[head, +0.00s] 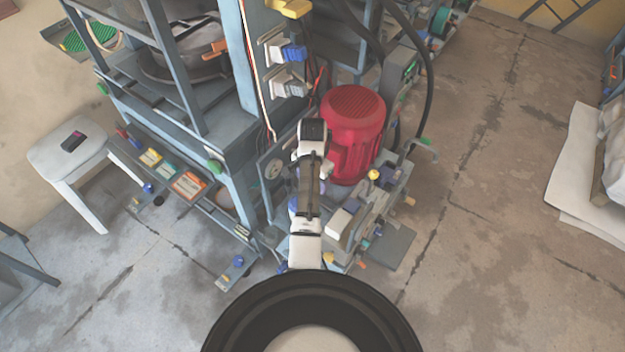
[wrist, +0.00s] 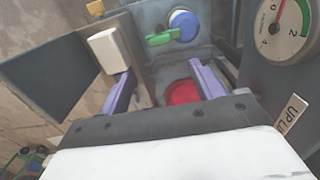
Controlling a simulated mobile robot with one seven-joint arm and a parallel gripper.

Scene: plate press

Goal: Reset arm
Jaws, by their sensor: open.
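My gripper (wrist: 163,84) is open in the wrist view, its two purple fingers apart with nothing seen held between them. A round red part (wrist: 182,92) shows behind and between the fingers. I cannot tell whether the fingers touch anything. In the head view my arm (head: 308,200) reaches forward over the machine, beside the red motor (head: 352,125). The fingers are not clearly visible there, as the arm covers them.
A pressure gauge (wrist: 280,28) is right of the gripper, with a green lever (wrist: 165,37) and a blue knob (wrist: 184,25) behind. In the head view a black cable (head: 428,80) curves past the motor. A white stool (head: 68,148) stands left.

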